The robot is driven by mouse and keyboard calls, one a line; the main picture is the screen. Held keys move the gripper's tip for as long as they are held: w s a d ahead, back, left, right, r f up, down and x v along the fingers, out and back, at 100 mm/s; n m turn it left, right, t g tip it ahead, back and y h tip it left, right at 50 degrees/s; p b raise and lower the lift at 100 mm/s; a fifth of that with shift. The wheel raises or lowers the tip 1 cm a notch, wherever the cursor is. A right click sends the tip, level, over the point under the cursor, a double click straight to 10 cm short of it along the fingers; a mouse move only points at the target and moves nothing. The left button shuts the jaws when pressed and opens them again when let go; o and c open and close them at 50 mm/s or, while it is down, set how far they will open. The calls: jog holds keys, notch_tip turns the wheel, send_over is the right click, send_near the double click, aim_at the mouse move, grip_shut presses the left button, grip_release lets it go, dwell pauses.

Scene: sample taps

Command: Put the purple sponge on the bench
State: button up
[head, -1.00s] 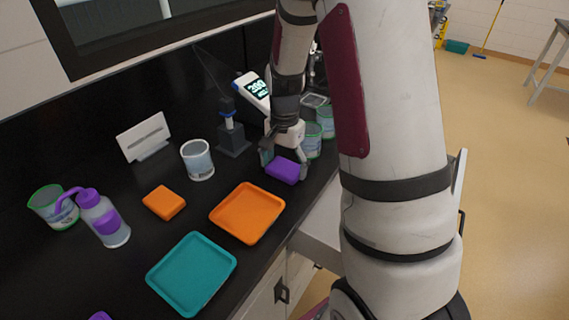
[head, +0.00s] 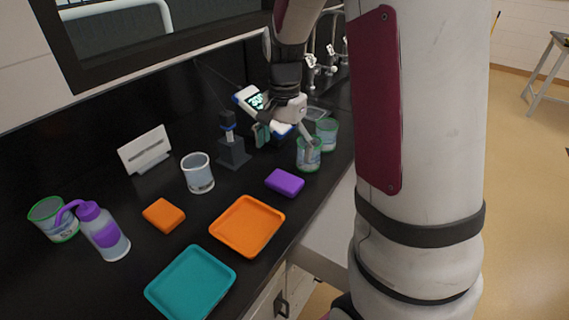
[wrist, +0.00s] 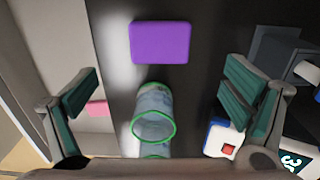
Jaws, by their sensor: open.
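The purple sponge (head: 285,183) lies flat on the black bench (head: 205,225), just behind and right of the orange tray. It also shows at the top of the wrist view (wrist: 161,42). My gripper (head: 284,142) is open and empty, raised above the bench and behind the sponge. In the wrist view its two fingers (wrist: 158,100) are spread wide, with the sponge apart from them and beyond. A green-rimmed glass beaker (wrist: 153,115) shows between the fingers in that view.
An orange tray (head: 248,226), a teal tray (head: 190,285) and an orange sponge (head: 163,215) lie on the bench. Green-rimmed beakers (head: 308,155) stand near my gripper.

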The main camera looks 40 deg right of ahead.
jog(key=s+a+r+n+t, duration=0.2)
jog(key=s+a+r+n, duration=0.5)
jog(key=s+a+r, duration=0.3)
jog(key=s+a+r+n+t, duration=0.2)
jog(key=s+n, duration=0.4)
jog(key=s, duration=0.5)
jog(key=shift+s+a+n, duration=0.25)
jog(key=shift+a+n, duration=0.05)
jog(key=shift+a, duration=0.5)
